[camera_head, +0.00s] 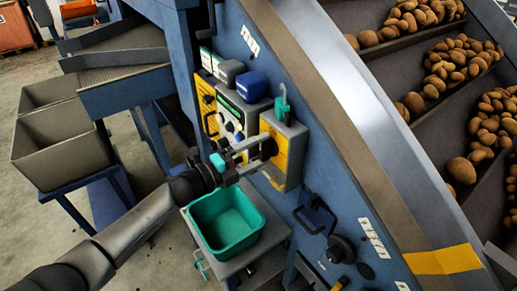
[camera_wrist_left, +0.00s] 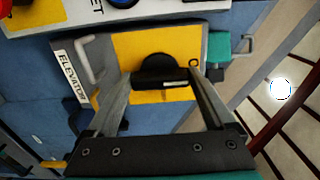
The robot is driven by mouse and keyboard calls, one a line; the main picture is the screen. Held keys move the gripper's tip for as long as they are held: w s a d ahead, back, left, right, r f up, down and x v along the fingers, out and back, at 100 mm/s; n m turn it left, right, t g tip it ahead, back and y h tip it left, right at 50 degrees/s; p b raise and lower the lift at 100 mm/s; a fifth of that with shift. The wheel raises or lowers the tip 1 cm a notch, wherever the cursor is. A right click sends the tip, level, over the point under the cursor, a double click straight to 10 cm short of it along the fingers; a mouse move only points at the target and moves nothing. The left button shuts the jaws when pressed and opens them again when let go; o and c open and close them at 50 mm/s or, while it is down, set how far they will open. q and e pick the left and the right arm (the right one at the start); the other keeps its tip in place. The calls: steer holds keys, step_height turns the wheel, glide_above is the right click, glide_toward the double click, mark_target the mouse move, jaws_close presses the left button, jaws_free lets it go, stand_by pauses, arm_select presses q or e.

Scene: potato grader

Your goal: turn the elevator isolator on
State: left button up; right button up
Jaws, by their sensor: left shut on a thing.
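The elevator isolator (camera_head: 297,134) is a grey box with a yellow face on the blue machine frame. In the left wrist view its yellow plate (camera_wrist_left: 130,45) shows beside a label reading "ELEVATOR" (camera_wrist_left: 68,76). Its black rotary knob (camera_wrist_left: 153,68) has a grip bar lying across the picture, with a small pale mark near its right end. My left gripper (camera_head: 264,150) reaches in from the left and is shut on the knob, one finger at each end of the bar in the wrist view (camera_wrist_left: 163,82). The fingers partly hide the knob in the head view. My right gripper is not in view.
A control panel (camera_head: 232,118) with several knobs sits left of the isolator. A teal padlock-like piece (camera_head: 282,108) is at the isolator's top. A teal bin (camera_head: 225,222) stands below the gripper. The potato conveyor (camera_head: 400,65) slopes along the right.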

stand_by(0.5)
arm_select(q)
steer(key=o, duration=1.1)
steer(key=v, duration=1.5)
steer(key=shift+s+a, duration=0.15)
